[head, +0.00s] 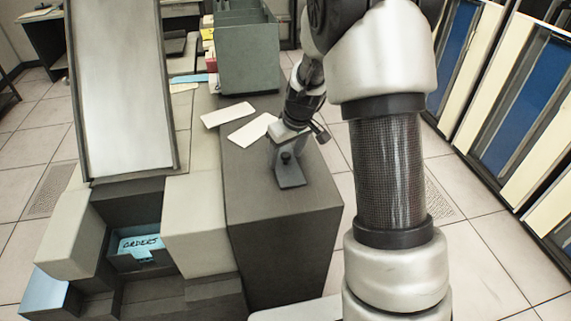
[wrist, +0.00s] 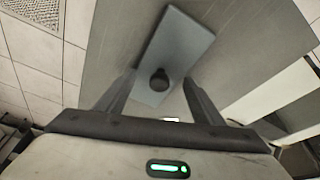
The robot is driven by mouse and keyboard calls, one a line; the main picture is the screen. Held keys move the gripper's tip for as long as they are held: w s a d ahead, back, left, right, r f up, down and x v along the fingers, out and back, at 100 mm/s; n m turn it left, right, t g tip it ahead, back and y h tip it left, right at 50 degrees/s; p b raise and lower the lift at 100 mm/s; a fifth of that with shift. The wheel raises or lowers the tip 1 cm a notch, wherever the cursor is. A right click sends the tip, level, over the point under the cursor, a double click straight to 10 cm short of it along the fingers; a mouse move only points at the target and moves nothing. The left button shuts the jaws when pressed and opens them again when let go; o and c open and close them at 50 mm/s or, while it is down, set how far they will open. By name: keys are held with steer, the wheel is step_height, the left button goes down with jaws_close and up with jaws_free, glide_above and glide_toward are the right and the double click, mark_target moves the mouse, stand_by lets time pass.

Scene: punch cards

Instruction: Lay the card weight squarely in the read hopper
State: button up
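The card weight (head: 291,178) is a flat grey rectangular plate with a black knob, lying on the dark cabinet top in the head view. In the wrist view the card weight (wrist: 177,45) lies tilted to the upper right, its knob near the lower end. My gripper (head: 287,152) is over the knob end. In the wrist view my gripper (wrist: 160,77) is open, one finger on each side of the knob, with gaps between. A recess in the grey machine holds a blue card deck marked ORDERS (head: 140,244); it looks like the read hopper, though no label confirms this.
Two cream cards (head: 228,115) lie on the dark cabinet (head: 270,225) behind the weight. A grey-green open bin (head: 248,58) stands at its far end. A sloped metal panel (head: 122,85) rises behind the recess. Tall blue and cream panels (head: 510,100) line the right, across open floor.

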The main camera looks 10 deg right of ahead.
steer(key=shift+s+f, duration=0.15)
steer(key=shift+f, duration=0.1)
jaws_close()
